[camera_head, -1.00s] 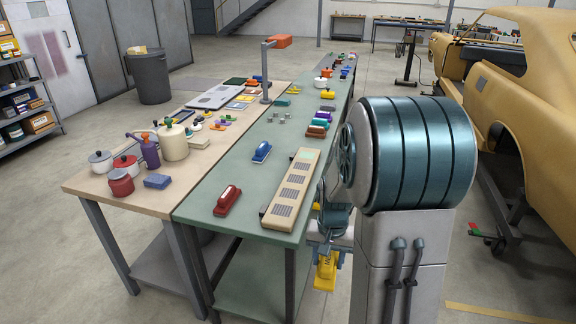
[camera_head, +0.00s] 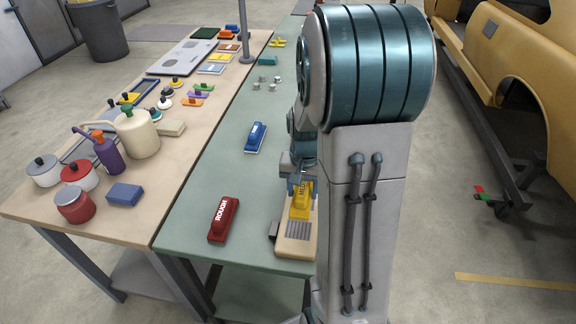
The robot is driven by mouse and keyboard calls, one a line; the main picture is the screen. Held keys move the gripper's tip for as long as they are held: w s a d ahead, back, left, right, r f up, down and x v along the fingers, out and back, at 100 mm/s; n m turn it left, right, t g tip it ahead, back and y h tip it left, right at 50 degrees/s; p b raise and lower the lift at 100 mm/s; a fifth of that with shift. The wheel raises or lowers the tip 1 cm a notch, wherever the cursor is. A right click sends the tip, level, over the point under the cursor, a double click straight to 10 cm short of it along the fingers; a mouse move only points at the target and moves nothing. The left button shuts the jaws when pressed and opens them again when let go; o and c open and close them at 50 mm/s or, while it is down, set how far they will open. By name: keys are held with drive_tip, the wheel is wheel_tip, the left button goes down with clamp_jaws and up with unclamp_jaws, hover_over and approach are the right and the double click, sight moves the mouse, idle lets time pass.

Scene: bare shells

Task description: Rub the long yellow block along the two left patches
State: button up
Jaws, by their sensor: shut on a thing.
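My gripper (camera_head: 300,185) is shut on the long yellow block (camera_head: 300,205). The block is over the near part of the tan board (camera_head: 294,249) on the green bench; I cannot tell whether it touches the board. One grey patch (camera_head: 298,230) shows on the board just in front of the block. The other patches are hidden behind the block, my gripper and my arm.
A red block marked ROUGH (camera_head: 223,220) lies left of the board, and a blue block (camera_head: 255,138) lies farther back. The green bench (camera_head: 198,205) is clear between them. The wooden table (camera_head: 60,205) at left holds pots, bottles and a blue sponge-like block (camera_head: 125,194).

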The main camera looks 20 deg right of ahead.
drive_tip(key=shift+w+d+f, duration=0.1)
drive_tip(key=shift+w+d, duration=0.05)
drive_tip(key=shift+w, duration=0.2)
drive_tip(key=shift+s+f+b, duration=0.2)
drive_tip(key=shift+f+b, duration=0.3)
drive_tip(key=shift+b, duration=0.05)
drive_tip(key=shift+f+b, duration=1.95)
drive_tip(key=shift+f, duration=0.8)
drive_tip(key=shift+f+b, duration=0.55)
drive_tip(key=shift+f, duration=0.05)
drive_tip(key=shift+s+f, duration=0.1)
